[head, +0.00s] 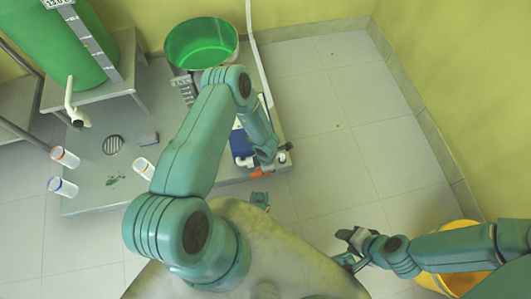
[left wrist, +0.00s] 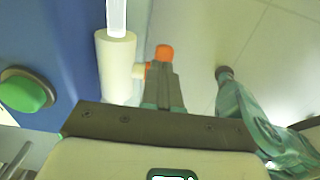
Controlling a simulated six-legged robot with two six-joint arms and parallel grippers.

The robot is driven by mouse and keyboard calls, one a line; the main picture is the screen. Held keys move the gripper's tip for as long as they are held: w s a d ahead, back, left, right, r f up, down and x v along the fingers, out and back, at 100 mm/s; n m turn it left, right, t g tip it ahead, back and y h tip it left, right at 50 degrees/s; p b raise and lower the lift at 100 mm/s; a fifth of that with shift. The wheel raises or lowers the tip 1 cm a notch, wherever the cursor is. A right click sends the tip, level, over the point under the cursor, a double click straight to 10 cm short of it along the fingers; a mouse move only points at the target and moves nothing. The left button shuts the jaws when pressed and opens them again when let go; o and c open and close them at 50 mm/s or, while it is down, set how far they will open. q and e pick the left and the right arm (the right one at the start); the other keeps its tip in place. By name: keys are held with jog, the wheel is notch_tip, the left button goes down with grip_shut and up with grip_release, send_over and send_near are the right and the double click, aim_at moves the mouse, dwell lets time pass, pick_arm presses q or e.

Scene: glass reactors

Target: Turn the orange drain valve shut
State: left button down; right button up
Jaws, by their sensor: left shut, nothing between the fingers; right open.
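The orange drain valve (head: 262,173) shows at the front right of the low grey platform, partly hidden by my left arm. In the left wrist view the orange valve handle (left wrist: 164,52) sticks out just past my left fingertips, beside a white pipe fitting (left wrist: 117,62). My left gripper (left wrist: 164,78) is shut and empty, with its fingers at the handle; I cannot tell whether they touch it. In the head view the left fingers are hard to make out. My right gripper (head: 348,250) is open and empty at the lower right, away from the valve.
A blue panel (left wrist: 60,50) with a green button (left wrist: 28,92) stands beside the fitting. A yellow bucket (head: 455,282) stands under my right arm. The tiled floor (head: 345,130) to the right is clear.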

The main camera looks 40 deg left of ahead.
pick_arm(q)
jog(key=shift+f, duration=0.5)
pick_arm(e)
jog(key=shift+f, duration=0.2)
